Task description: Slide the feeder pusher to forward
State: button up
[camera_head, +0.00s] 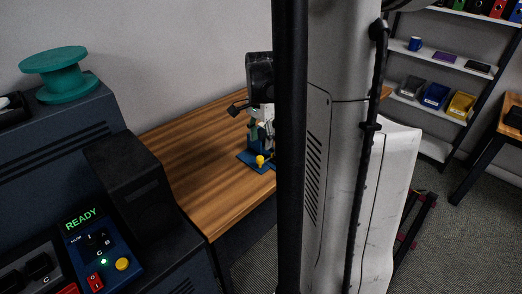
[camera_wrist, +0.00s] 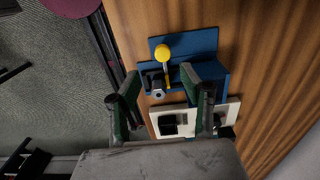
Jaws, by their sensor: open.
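The feeder has a blue base (camera_wrist: 205,42), and a yellow knob (camera_wrist: 162,52) on a short stem stands on it, which I take for the pusher. In the wrist view my gripper (camera_wrist: 160,82) is open, with its two dark green fingers apart. The knob shows just beyond the fingertips, between their lines, and I see no contact. A dark cylindrical part with a light end (camera_wrist: 158,88) sits between the fingers in the picture. In the head view the yellow knob (camera_head: 260,160) shows on the blue base at the wooden table, and my arm hides part of the feeder.
The wooden table (camera_head: 200,165) is mostly clear left of the feeder. A cream plate with dark openings (camera_wrist: 235,108) lies beside the blue base. Shelves with bins (camera_head: 435,96) stand at the right.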

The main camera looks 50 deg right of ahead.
jog(key=shift+r, duration=2)
